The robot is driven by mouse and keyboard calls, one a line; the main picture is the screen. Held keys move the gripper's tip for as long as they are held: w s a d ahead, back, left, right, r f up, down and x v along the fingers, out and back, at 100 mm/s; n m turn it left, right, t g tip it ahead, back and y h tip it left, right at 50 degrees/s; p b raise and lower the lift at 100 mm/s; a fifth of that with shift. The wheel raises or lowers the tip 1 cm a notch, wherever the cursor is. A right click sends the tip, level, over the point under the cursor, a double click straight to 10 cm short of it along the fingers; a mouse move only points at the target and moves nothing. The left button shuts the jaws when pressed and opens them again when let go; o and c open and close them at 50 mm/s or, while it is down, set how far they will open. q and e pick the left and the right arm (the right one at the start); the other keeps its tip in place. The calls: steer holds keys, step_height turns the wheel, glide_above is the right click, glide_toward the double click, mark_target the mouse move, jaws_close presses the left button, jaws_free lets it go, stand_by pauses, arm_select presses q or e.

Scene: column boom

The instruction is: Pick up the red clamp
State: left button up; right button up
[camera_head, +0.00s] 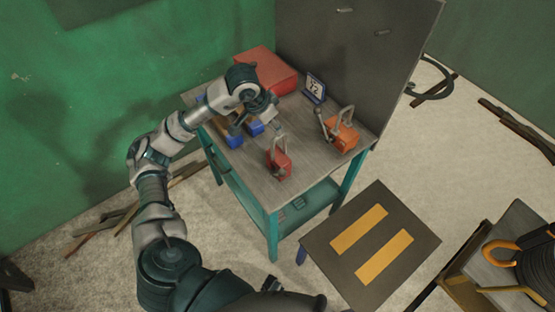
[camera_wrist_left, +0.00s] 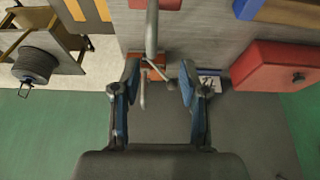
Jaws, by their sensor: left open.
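The red clamp (camera_head: 280,164) stands near the front edge of the workbench top (camera_head: 240,160), its grey metal frame rising above its red body. In the left wrist view its red body (camera_wrist_left: 165,4) is cut by the top edge, and a grey bar reaches down toward the space between my fingers. My left gripper (camera_head: 268,116) is above the bench, behind the red clamp in the head view. In the wrist view its two fingers (camera_wrist_left: 158,78) are spread, with no grip on the clamp visible. My right gripper is not in view.
An orange clamp (camera_head: 345,136) stands right, blue clamps (camera_head: 234,139) left. A red box (camera_head: 277,76) and a number card (camera_head: 315,88) are behind, before a grey upright panel (camera_head: 350,50). A dark board with yellow stripes (camera_head: 372,245) is at front right.

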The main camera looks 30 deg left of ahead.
arm_select(q)
steer(key=shift+d+f, duration=0.35)
steer(key=shift+f, duration=0.25)
steer(key=x, duration=0.3)
steer(key=shift+s+d+f, duration=0.25)
steer(key=shift+f, duration=0.15)
steer(key=shift+w+f, duration=0.15)
steer(key=shift+f, duration=0.15)
steer(key=shift+a+f, duration=0.1)
steer(key=shift+a, duration=0.15)
steer(key=shift+c, duration=0.5)
jaws_close()
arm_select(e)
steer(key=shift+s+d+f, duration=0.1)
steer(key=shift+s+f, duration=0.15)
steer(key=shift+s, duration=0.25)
